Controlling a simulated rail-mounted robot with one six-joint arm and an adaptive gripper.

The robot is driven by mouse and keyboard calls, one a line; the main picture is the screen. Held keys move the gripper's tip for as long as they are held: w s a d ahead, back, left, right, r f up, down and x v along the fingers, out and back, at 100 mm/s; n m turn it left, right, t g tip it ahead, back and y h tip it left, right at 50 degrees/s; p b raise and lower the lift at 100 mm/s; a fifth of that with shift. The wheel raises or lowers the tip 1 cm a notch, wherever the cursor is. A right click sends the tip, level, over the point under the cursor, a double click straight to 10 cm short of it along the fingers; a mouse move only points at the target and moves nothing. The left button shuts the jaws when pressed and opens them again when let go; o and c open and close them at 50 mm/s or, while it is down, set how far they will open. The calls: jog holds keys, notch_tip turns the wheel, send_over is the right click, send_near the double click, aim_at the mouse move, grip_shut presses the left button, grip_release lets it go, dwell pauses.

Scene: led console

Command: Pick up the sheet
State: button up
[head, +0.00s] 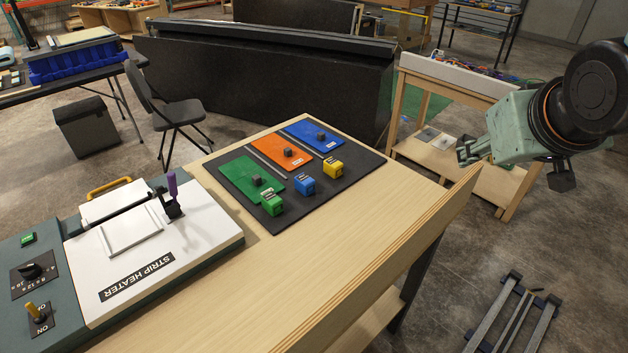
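Three flat coloured sheets lie on a black mat (285,213) on the wooden bench: green (237,174), orange (272,147) and blue (305,132). Each has a small dark knob on top. A white strip heater (200,245) stands at the left of the bench, with a thin square outline on its top and a purple-handled lever (173,187). I cannot tell which sheet the task means. My gripper (465,152) is at the right, in the air beyond the bench edge and apart from all the sheets. Its fingers are too small to tell open from shut.
Green (271,203), blue (305,184) and yellow (333,168) blocks stand along the mat's front. A raised wooden edge (420,250) runs along the bench's right side. The bench surface between heater and edge is clear. A wooden shelf cart (460,76) stands behind my gripper.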

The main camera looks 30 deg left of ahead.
jog(key=w+a+f+n+y+b, duration=0.1)
jog(key=w+a+f+y, duration=0.15)
jog(key=a, duration=0.45)
jog(key=w+a+f+n+y, duration=0.1)
jog(key=a+f+n, duration=0.1)
jog(key=a+f, duration=0.3)
jog(key=w+a+f+n+y+b, duration=0.1)
jog(key=a+f, duration=0.1)
jog(key=a, duration=0.6)
jog(key=s+a+f+n+g+y, duration=0.1)
jog(key=s+a+f+y, duration=0.1)
jog(key=a, duration=0.5)
jog(key=s+a+f+n+g+y, duration=0.1)
jog(key=s+a+f+y, duration=0.1)
jog(key=s+a+f, duration=0.2)
jog(key=s+a+f+n+g+y, duration=0.1)
jog(key=s+a+f, duration=0.3)
jog(key=a, duration=0.6)
jog(key=shift+s+a+n+g+y+b, duration=0.15)
jog(key=shift+a+n+g+y+b, duration=0.15)
jog(key=shift+n+y, duration=0.2)
jog(key=shift+f, duration=0.1)
jog(key=b, duration=0.1)
send_near(258, 179)
jog(key=shift+x, duration=1.9)
jog(key=shift+b+x, duration=0.65)
jog(key=shift+x, duration=1.95)
